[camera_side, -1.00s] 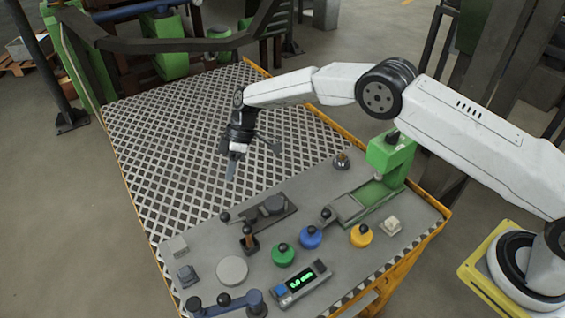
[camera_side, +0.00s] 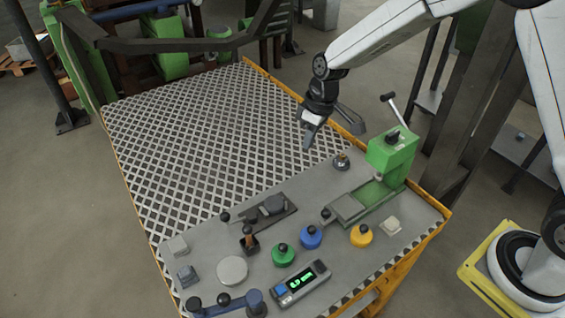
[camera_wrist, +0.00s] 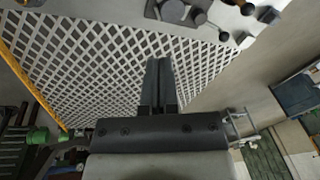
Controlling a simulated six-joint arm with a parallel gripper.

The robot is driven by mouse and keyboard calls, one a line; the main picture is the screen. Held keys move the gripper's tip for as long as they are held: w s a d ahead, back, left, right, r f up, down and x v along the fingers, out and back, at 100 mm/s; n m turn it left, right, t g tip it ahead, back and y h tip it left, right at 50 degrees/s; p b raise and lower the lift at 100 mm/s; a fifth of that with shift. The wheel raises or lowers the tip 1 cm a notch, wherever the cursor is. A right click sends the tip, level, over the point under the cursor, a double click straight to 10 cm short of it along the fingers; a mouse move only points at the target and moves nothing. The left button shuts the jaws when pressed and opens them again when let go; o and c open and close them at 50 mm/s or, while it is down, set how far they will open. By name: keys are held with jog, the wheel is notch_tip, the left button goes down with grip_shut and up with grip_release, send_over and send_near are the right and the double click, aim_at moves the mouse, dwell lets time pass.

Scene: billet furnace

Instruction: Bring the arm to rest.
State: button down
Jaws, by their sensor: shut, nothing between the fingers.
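My gripper (camera_side: 308,140) is shut and empty. In the side view it hangs in the air, pointing down, over the right edge of the patterned plate, to the left of the green press. In the wrist view its fingers (camera_wrist: 158,62) lie together, with the patterned plate (camera_wrist: 100,50) behind them. My arm reaches in from the upper right of the side view.
The table (camera_side: 330,268) carries a green press (camera_side: 391,152), green (camera_side: 283,254), blue (camera_side: 311,237) and yellow (camera_side: 361,236) knobbed pieces, a display box (camera_side: 300,283) and a grey disc (camera_side: 232,270). The patterned plate (camera_side: 200,150) is clear. A dark railing (camera_side: 170,44) stands behind.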

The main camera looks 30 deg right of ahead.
jog(key=s+d+r+m+t+h, duration=0.1)
jog(key=s+d, duration=0.3)
jog(key=s, duration=0.5)
jog(key=s+d+m+t+h, duration=0.1)
jog(key=s+d+m, duration=0.3)
jog(key=s, duration=0.5)
jog(key=shift+s+d+r, duration=0.2)
jog(key=shift+d+r, duration=0.2)
